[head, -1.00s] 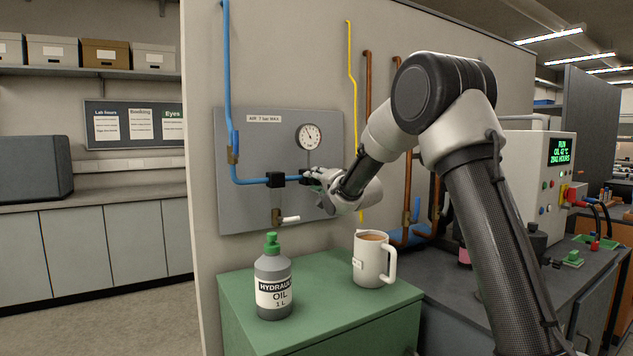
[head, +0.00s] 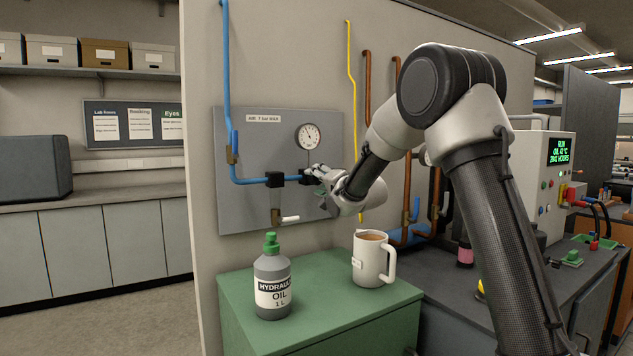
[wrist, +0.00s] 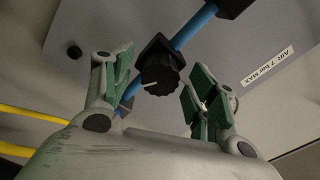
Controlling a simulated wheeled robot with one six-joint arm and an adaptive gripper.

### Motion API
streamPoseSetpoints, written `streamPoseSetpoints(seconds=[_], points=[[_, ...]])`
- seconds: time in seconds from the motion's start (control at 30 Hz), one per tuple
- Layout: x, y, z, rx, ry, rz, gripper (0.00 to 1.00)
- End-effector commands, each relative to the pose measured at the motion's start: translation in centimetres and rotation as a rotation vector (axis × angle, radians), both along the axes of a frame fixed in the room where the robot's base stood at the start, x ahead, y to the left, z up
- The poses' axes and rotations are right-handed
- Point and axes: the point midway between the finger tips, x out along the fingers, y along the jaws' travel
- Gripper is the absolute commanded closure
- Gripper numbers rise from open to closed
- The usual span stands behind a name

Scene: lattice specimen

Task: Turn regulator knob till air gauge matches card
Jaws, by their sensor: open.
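The black regulator knob (wrist: 160,78) with a white pointer line shows in the wrist view, on a black body in the blue air line. My gripper (wrist: 160,88) is open, its green-padded fingers apart on either side of the knob, without visible contact. In the head view my gripper (head: 318,177) is at the panel, just right of the black block (head: 274,180), and hides most of the knob. The round air gauge (head: 309,136) is above it; its dark needle points to the upper left, but its numbers are too small to read. No card with a target reading can be made out.
The grey panel (head: 240,150) carries a label (head: 264,118) reading "AIR 7 bar MAX". A white-handled valve (head: 283,218) hangs below. A hydraulic oil bottle (head: 272,280) and a white mug (head: 372,258) stand on the green cabinet (head: 325,270) under my arm.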

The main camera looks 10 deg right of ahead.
Motion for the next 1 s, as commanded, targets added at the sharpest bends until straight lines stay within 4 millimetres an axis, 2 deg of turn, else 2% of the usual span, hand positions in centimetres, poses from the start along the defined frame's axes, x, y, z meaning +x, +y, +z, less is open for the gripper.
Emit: streamPoseSetpoints(seconds=[0.2,0.4,0.6,0.9,1.0], points=[[-4.7,-1.6,0.1,0.0,0.0,-0.001,0.42],[-8.3,-2.8,0.1,0.001,-0.001,-0.002,0.42],[-9.7,-3.2,0.0,0.0,0.001,0.0,0.42],[-9.8,-3.2,0.0,-0.002,0.001,-0.001,0.42],[-10.5,-3.9,0.1,-0.042,0.019,-0.021,0.42]])
